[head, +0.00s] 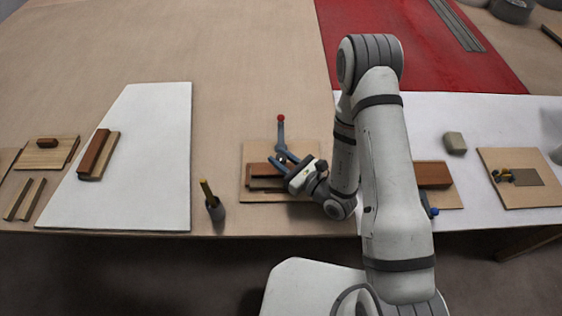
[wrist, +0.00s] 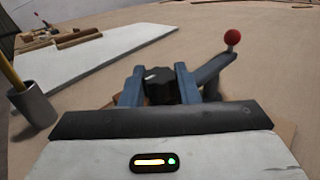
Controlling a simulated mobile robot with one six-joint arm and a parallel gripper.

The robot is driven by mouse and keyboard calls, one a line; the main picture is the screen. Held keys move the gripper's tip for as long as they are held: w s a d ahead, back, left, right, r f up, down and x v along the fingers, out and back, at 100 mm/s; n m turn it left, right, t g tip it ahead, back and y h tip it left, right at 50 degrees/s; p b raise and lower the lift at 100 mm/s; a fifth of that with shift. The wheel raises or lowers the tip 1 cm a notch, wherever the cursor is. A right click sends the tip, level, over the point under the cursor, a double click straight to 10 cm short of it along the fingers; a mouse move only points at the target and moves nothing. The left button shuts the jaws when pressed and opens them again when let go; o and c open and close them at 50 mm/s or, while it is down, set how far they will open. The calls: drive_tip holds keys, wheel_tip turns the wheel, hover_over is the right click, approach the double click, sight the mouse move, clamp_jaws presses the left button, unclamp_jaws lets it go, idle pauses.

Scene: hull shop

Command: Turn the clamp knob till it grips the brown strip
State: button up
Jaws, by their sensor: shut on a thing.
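The black clamp knob (wrist: 159,86), with a white mark on top, sits between the two blue fingers of my gripper (wrist: 159,82) in the wrist view. The fingers are shut on it from both sides. In the head view my gripper (head: 284,165) is over a wooden board (head: 250,152) near the table's front edge. The clamp's blue-grey lever (head: 281,134) with a red ball end sticks up behind it, and it also shows in the wrist view (wrist: 217,68). A brown strip (head: 259,170) lies on the board left of my gripper. The clamp's contact with the strip is hidden.
A dark cup (head: 216,211) holding a yellow stick stands left of the board. A white sheet (head: 130,190) with a brown block (head: 94,152) lies farther left. Another board (head: 530,191) is at the right. The table behind the lever is clear.

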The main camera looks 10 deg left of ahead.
drive_tip(key=shift+m+t+h+b, duration=0.5)
drive_tip(key=shift+m+t+h, duration=0.55)
drive_tip(key=shift+t, duration=0.35)
drive_tip(key=shift+r, duration=0.1)
drive_tip(key=o, duration=0.9)
drive_tip(key=shift+o, duration=0.2)
